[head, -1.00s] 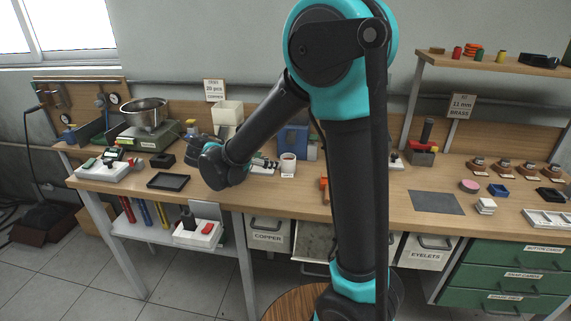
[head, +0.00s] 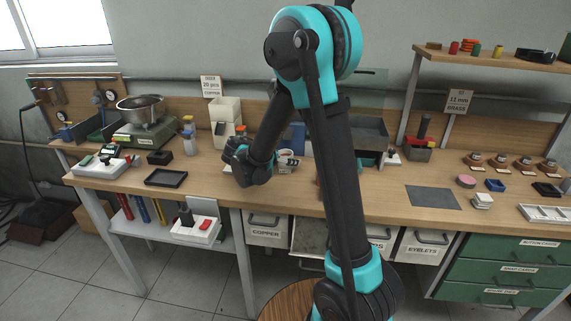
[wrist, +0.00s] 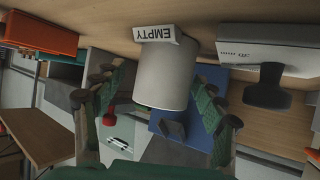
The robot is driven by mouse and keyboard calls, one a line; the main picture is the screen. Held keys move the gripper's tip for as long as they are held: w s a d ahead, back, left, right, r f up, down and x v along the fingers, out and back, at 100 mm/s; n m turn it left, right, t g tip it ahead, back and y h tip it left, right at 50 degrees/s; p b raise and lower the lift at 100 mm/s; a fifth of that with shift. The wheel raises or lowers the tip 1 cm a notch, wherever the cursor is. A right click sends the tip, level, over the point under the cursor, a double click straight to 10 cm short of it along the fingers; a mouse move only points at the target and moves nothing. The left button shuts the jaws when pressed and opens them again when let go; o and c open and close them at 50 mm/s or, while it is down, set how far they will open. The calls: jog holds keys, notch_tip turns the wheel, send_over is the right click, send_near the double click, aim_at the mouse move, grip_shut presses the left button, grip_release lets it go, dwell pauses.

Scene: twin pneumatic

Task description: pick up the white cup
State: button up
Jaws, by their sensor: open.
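The white cup (head: 286,163) stands on the workbench, right beside the end of my arm in the head view. In the wrist view the cup (wrist: 160,78) is large and appears upside down, with a small white "EMPTY" label (wrist: 158,32) at its base. My gripper (wrist: 155,88) is open, with one green finger on each side of the cup. Gaps show between the fingers and the cup, and I see no clear contact. In the head view my wrist hides most of the gripper.
A white hopper (head: 225,120) and a blue box (head: 296,135) stand behind the cup. A dark tray (head: 166,178) lies to the left. In the wrist view a white device with a dark knob (wrist: 268,90) is at the right and an orange object (wrist: 40,38) at the left.

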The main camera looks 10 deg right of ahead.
jog(key=x, duration=0.3)
jog(key=shift+w+d+f, duration=0.1)
jog(key=shift+w+f, duration=0.05)
jog(key=shift+w, duration=0.15)
jog(key=shift+c, duration=0.5)
jog(key=c, duration=1.3)
